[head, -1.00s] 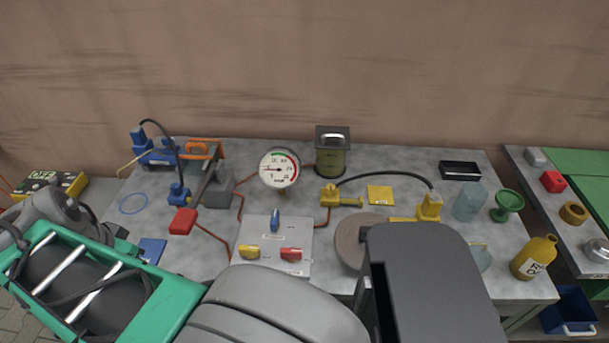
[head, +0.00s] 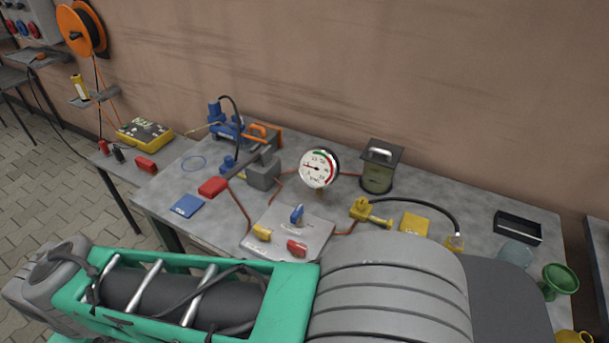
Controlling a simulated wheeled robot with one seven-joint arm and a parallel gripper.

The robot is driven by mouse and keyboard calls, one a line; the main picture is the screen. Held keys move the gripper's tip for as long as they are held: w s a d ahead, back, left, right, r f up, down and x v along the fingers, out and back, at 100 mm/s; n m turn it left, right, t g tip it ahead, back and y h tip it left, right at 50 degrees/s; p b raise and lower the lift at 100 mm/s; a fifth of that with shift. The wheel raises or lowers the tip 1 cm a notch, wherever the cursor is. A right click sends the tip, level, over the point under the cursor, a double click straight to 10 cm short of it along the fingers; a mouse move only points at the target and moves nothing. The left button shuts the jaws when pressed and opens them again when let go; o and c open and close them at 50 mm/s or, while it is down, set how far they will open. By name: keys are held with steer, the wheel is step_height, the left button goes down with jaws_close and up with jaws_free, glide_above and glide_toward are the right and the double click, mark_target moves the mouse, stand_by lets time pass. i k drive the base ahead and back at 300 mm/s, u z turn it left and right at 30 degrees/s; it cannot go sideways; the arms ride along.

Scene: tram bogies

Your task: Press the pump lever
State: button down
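The pump lever has a red grip (head: 213,187) at the end of a dark bar that slopes up to a grey pump block (head: 263,172), left of the middle of the table. The grip stands out above the table top. A round white pressure gauge (head: 318,169) with a red and green scale stands right of the pump. My green and grey arm crosses the bottom of the view, in front of the table. My gripper's fingers are not visible, so their position and opening are hidden.
A panel (head: 270,240) with blue, yellow and red valve handles sits in front of the gauge. Blue pump fittings (head: 226,120) stand behind the lever; a blue pad (head: 187,206) lies left of it. A green cup (head: 558,281) stands far right.

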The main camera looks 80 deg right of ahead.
mark_target(211, 189)
steer(key=u, duration=0.6)
steer(key=i, duration=1.1)
steer(key=z, duration=3.85)
steer(key=i, duration=0.4)
steer(key=z, duration=0.05)
steer(key=k, duration=0.4)
steer(key=z, duration=0.2)
steer(key=i, duration=0.3)
